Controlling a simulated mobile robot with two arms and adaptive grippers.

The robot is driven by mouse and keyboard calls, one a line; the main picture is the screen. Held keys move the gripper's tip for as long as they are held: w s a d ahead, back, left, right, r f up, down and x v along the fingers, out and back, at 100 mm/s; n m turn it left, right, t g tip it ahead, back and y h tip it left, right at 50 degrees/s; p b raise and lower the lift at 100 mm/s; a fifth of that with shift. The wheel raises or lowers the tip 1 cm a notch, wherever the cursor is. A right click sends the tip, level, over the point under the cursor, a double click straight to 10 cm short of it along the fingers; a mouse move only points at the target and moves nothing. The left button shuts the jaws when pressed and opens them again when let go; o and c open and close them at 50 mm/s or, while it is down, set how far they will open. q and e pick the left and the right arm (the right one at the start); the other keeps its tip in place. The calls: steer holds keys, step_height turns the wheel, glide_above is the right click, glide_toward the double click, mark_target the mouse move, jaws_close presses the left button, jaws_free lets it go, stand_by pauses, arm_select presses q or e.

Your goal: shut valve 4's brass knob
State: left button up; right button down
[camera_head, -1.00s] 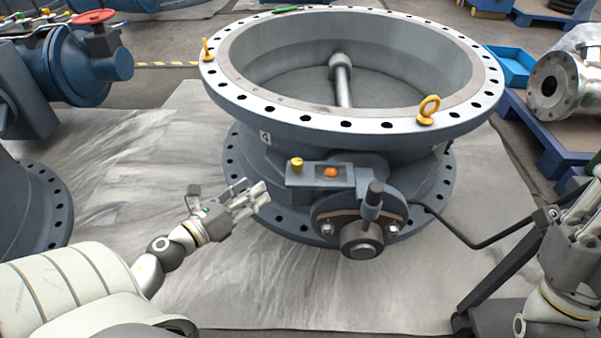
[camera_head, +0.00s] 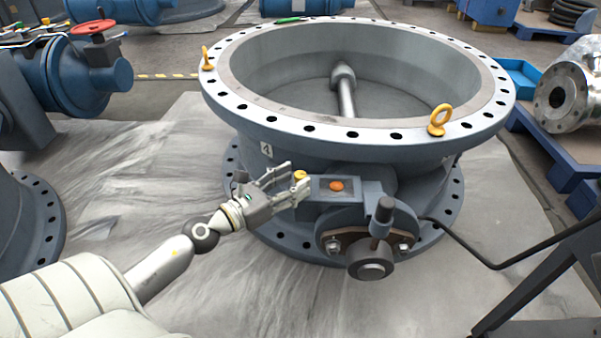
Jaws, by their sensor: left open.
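Valve 4 (camera_head: 215,103) is a large grey-blue flanged ring body, with a "4" label on its side. Its small brass knob (camera_head: 300,175) sits at the left end of the grey box on the valve's front. An orange button (camera_head: 337,186) is to the right of the knob on the same box. My left gripper (camera_head: 297,174) is open, with its fingertips right at the knob. The fingers partly hide the knob and the box's left end. I cannot tell whether they touch the knob. My right gripper is out of view.
Yellow lifting eyes (camera_head: 438,120) stand on the valve's rim. A blue valve with a red handwheel (camera_head: 92,28) stands at left.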

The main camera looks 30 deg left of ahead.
arm_select(q)
steer(key=shift+p+x, duration=0.3)
steer(key=shift+x, duration=1.2)
steer(key=c, duration=1)
